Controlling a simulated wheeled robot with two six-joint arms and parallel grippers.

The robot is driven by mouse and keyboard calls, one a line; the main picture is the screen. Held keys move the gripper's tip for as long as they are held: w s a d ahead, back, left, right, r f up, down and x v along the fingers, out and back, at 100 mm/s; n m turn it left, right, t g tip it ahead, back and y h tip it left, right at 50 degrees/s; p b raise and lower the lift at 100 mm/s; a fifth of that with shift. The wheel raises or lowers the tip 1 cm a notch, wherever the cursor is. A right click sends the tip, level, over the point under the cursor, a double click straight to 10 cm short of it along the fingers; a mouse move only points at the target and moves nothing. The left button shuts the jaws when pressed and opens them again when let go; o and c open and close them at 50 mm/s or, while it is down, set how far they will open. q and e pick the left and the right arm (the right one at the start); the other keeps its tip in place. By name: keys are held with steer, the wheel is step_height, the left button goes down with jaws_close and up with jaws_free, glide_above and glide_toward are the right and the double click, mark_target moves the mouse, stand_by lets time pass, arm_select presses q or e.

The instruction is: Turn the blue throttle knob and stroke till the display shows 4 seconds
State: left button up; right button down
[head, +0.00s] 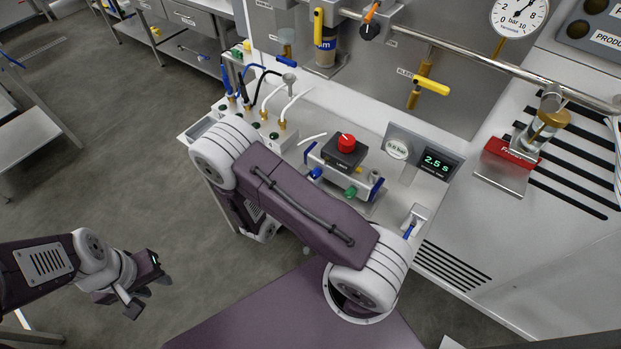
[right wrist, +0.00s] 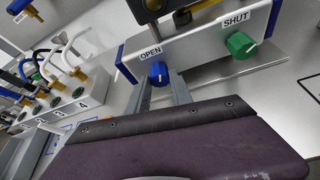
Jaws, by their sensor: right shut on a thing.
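The blue throttle knob (right wrist: 159,73) sits under the OPEN label on the white valve block (right wrist: 205,46) in the right wrist view. It also shows in the head view (head: 316,173). My right gripper (right wrist: 161,83) has a grey finger on each side of this knob and is shut on it. In the head view my right arm hides that gripper. The display (head: 436,162) is lit and reads 2.5 S. The green knob (right wrist: 241,44) under the SHUT label is beside the blue one. My left gripper (head: 150,288) is open and empty over the floor, far left of the block.
A black box with a red knob (head: 347,142) stands on the valve block. A white block with several hoses (right wrist: 68,108) stands to the left. A small blue-handled valve (head: 409,228) is at the right. A gauge (head: 519,15) and yellow-handled valve (head: 432,86) are behind.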

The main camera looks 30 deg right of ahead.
steer(key=shift+w+r+n+g+h+p, duration=0.15)
steer(key=shift+n+g+h+p, duration=0.15)
steer(key=shift+n+g+p, duration=0.65)
steer(key=shift+a+n+g+h, duration=0.1)
steer(key=shift+n+g+h, duration=0.4)
steer(key=shift+n, duration=0.85)
steer(key=shift+w, duration=0.1)
steer(key=c, duration=1.1)
jaws_free()
